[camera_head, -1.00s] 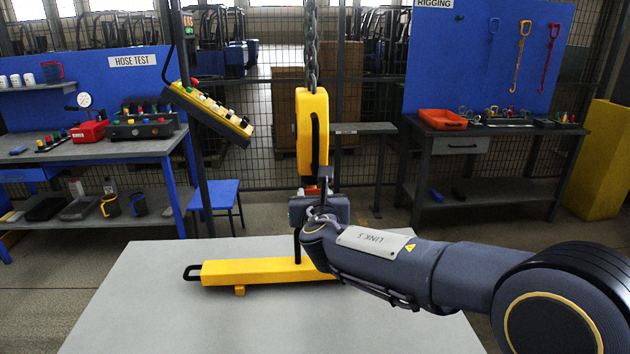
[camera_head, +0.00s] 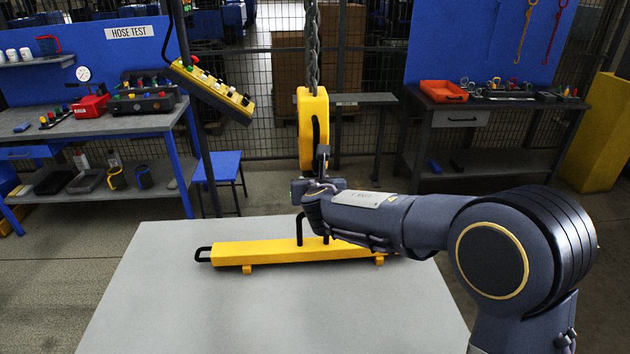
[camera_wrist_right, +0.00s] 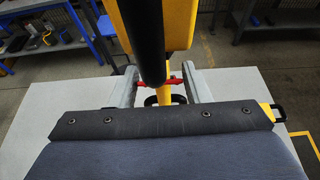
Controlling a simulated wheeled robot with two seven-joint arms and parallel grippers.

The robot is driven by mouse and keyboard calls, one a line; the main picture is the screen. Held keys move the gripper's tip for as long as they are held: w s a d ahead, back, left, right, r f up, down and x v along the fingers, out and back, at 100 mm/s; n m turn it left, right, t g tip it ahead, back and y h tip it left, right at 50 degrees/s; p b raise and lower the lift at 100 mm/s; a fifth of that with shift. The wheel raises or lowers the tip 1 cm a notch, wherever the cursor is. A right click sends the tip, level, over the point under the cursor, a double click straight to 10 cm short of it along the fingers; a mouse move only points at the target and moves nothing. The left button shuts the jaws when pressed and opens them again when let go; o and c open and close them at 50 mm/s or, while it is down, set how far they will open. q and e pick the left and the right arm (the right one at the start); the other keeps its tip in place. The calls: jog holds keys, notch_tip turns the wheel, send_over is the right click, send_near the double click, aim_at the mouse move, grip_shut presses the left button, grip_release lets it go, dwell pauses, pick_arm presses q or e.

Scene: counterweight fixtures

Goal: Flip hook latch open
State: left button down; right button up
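A yellow hook block (camera_head: 307,120) hangs from a chain (camera_head: 312,50) above the table and has a black handle on its side. My right gripper (camera_head: 322,160) is at the block's lower end, its fingers upright. In the right wrist view the gripper's two grey fingers (camera_wrist_right: 160,88) stand wide apart, one each side of a red latch piece (camera_wrist_right: 174,81) under the yellow block (camera_wrist_right: 183,20). I cannot tell whether the fingers touch the red piece. The black handle (camera_wrist_right: 147,40) hides part of it. The hook is mostly hidden. My left gripper is not in view.
A yellow beam (camera_head: 235,253) with black handles lies on the grey table (camera_head: 170,300) below the block. A yellow push-button pendant (camera_head: 210,90) hangs to the left. Workbenches stand behind on both sides. The table's front area is clear.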

jog(key=o, duration=0.3)
jog(key=shift+o, duration=0.2)
jog(key=b+v, duration=0.1)
jog(key=v, duration=0.6)
jog(key=shift+s, duration=0.4)
jog(key=shift+r, duration=0.15)
